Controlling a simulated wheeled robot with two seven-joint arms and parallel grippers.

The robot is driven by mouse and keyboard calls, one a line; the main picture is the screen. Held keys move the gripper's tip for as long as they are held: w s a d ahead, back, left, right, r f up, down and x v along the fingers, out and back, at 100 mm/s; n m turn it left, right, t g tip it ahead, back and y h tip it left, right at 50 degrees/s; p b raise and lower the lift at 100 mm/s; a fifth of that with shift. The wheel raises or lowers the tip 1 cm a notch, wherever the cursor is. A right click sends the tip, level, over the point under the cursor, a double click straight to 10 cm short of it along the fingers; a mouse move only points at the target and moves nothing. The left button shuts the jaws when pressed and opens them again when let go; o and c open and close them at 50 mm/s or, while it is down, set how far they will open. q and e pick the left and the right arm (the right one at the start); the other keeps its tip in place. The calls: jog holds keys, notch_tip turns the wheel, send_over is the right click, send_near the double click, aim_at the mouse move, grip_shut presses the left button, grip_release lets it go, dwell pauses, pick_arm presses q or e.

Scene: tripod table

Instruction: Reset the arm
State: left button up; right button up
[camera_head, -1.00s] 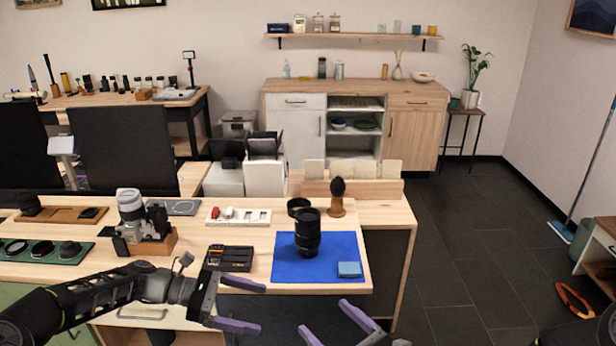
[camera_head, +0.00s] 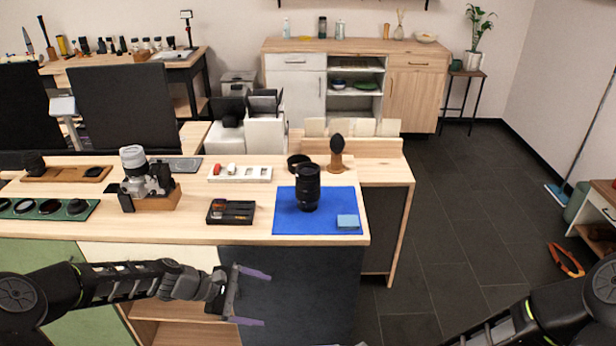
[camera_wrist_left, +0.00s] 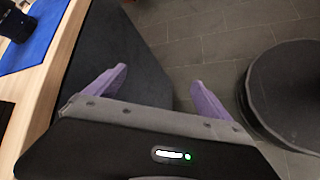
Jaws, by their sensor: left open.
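My left gripper (camera_head: 258,297) is open and empty, low in front of the table, below the level of its top. Its two purple fingers point to the right in the head view. In the left wrist view the gripper (camera_wrist_left: 160,88) shows its fingers spread apart, with only dark floor and the dark table side behind them. My right arm (camera_head: 560,315) comes in at the lower right of the head view; its gripper is out of the picture.
The wooden table (camera_head: 130,231) carries a black lens (camera_head: 308,188) on a blue mat (camera_head: 285,222), a light blue block (camera_head: 348,222), a camera (camera_head: 140,175) on a wooden stand and a black tray (camera_head: 231,211). Dark floor (camera_head: 450,220) is open to the right.

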pick_arm(q)
jog(key=s+d+f+m+y, duration=0.35)
jog(key=s+f+m, duration=0.35)
jog(key=s+f, duration=0.65)
jog(key=s+d+m+g+y, duration=0.1)
jog(key=s+m, duration=0.1)
jog(key=s, duration=0.6)
jog(key=s+d+f+m+g+y, duration=0.1)
jog(key=s+m, duration=0.2)
jog(key=s, duration=0.5)
jog(key=shift+f+g, duration=0.25)
jog(key=shift+g, duration=0.15)
pick_arm(e)
jog(key=s+d+f+n+g+h, duration=0.1)
jog(key=s+d+f+n+h, duration=0.2)
jog(key=f+n, duration=0.5)
jog(key=s+d+f+n+g+h, duration=0.1)
jog(key=s+d+f+n+h, duration=0.3)
jog(key=f+n, duration=0.5)
jog(key=shift+s+d+f+h, duration=0.2)
jog(key=shift+d+f+h, duration=0.3)
jog(key=shift+d+f, duration=0.3)
